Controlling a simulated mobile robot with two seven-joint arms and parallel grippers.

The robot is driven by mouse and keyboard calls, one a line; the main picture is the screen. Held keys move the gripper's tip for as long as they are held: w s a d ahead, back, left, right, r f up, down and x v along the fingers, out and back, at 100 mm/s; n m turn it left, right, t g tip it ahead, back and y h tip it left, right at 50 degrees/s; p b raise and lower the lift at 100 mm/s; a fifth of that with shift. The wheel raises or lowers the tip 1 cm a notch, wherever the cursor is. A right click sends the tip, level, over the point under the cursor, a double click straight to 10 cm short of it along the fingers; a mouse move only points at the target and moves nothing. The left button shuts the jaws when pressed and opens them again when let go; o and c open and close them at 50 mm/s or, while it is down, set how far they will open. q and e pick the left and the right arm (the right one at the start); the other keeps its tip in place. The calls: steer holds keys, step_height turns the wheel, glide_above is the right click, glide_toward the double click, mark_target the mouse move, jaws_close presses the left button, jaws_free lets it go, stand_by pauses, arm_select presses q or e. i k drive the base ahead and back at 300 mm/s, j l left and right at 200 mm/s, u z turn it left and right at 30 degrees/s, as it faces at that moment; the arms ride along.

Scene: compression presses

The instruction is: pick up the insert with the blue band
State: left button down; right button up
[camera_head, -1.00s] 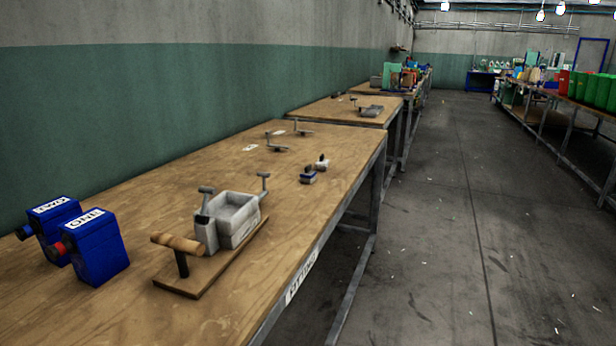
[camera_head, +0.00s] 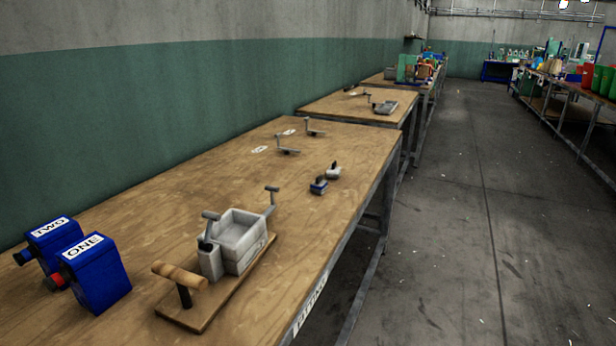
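A small insert with a blue band (camera_head: 318,187) stands on the near wooden table, right of its middle and close to the right edge. Neither of my grippers shows in the head view, so nothing is seen touching the inserts.
The wooden table (camera_head: 200,180) carries a grey press box on a wooden base (camera_head: 239,236) with a wooden handle (camera_head: 180,276). Blue boxes marked ONE (camera_head: 98,272) and TWO (camera_head: 52,243) stand at left. Grey levers (camera_head: 286,146) stand farther back. The concrete aisle (camera_head: 460,220) at right is clear.

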mark_target(318, 186)
steer(key=i+l+u, duration=0.3)
steer(key=i, duration=0.5)
steer(key=i+l+u, duration=0.3)
steer(key=i+l, duration=0.2)
steer(key=i, duration=0.3)
steer(key=i+l+u, duration=0.3)
steer(key=i+l, duration=0.4)
